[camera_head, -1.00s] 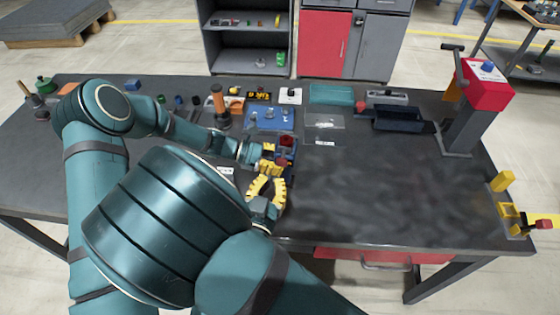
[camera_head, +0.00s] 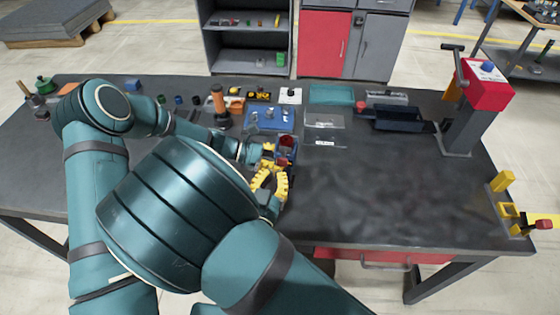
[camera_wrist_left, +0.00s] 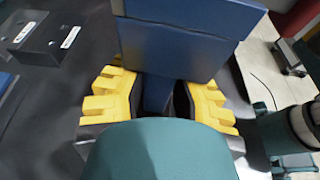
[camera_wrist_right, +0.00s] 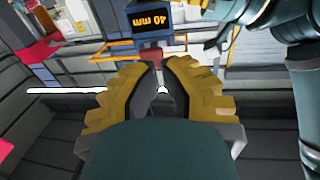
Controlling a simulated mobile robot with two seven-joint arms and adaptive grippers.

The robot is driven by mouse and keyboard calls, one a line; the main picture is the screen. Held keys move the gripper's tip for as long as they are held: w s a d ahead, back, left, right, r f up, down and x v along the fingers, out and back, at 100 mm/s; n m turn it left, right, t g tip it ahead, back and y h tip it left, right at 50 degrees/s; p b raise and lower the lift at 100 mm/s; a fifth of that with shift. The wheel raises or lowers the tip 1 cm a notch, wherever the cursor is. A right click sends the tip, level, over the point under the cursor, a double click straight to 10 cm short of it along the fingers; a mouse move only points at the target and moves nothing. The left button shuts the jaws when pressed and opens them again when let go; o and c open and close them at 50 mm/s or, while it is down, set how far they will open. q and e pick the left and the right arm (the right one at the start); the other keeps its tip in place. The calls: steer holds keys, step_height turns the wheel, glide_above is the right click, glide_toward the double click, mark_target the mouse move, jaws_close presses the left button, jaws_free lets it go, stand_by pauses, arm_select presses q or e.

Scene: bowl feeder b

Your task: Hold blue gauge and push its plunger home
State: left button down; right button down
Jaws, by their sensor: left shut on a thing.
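The blue gauge (camera_head: 292,152) is held above the table near the middle of the head view, with red showing on it. In the left wrist view its blue body (camera_wrist_left: 175,45) rises from between the fingers of my left gripper (camera_wrist_left: 158,90), which is shut on it. In the right wrist view its dark display (camera_wrist_right: 150,20) reads 40 mm upside down, and a red part, likely the plunger (camera_wrist_right: 178,61), shows just beyond my fingertips. My right gripper (camera_head: 274,174) is just in front of the gauge. Its fingertips are close together; contact with the plunger is unclear.
A red-topped press (camera_head: 480,90) stands at the right, with yellow fixtures (camera_head: 508,211) at the edge. The table's middle right is clear.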

mark_target(278, 164)
steer(key=shift+w+d, duration=0.15)
steer(key=shift+w, duration=0.7)
steer(key=shift+w+d, duration=0.1)
steer(key=shift+w, duration=0.75)
stand_by(0.5)
steer(key=s, duration=0.6)
steer(key=shift+a, duration=0.45)
arm_select(q)
steer(key=c, duration=0.7)
jaws_free()
steer(key=shift+c, duration=0.2)
steer(key=w+f+v, duration=0.2)
steer(key=v, duration=1.7)
steer(key=shift+a, duration=0.5)
arm_select(e)
steer(key=shift+f, duration=0.25)
